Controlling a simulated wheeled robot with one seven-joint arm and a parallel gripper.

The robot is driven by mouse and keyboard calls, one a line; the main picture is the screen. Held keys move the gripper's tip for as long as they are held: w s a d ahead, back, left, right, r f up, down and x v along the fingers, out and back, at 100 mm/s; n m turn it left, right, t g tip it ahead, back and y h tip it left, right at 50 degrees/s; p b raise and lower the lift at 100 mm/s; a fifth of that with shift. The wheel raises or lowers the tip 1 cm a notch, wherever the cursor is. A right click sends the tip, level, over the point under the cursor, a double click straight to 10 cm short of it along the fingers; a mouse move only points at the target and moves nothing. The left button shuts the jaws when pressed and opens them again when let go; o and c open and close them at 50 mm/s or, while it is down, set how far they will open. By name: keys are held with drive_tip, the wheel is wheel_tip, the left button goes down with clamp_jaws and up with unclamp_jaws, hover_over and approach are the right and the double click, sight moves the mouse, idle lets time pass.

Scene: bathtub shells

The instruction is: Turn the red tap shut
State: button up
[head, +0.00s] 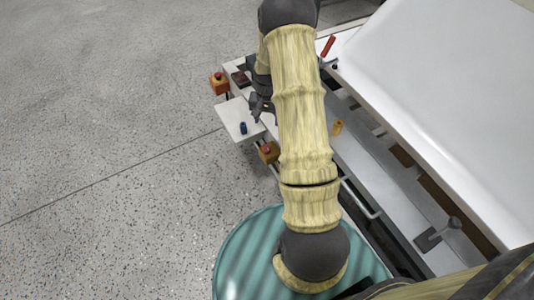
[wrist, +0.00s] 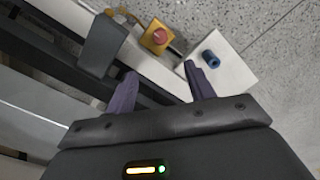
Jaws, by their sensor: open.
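The red tap (head: 328,46) shows in the head view as a slim red handle, slanted, at the upper end of the white bench beside the big white shell. A small dark fitting sits just below it. The tap does not show in the wrist view. My gripper (head: 262,107) is left of my forearm in the head view, below and left of the tap and well apart from it. In the wrist view my gripper (wrist: 163,83) has its two dark fingers spread wide with nothing between them.
A white side plate (head: 236,112) carries a blue cylinder (head: 243,128). A yellow box with a red button (wrist: 160,36) is just beyond my fingers; another (head: 219,83) stands farther up. The white shell (head: 440,90) fills the right. Open floor lies left.

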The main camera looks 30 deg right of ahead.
sight(267, 148)
drive_tip(key=shift+f, duration=0.1)
wheel_tip(267, 148, down, 17)
drive_tip(key=b, duration=0.3)
drive_tip(key=shift+f+b, duration=0.2)
drive_tip(key=shift+b, duration=0.15)
idle(0.4)
drive_tip(key=c, duration=1)
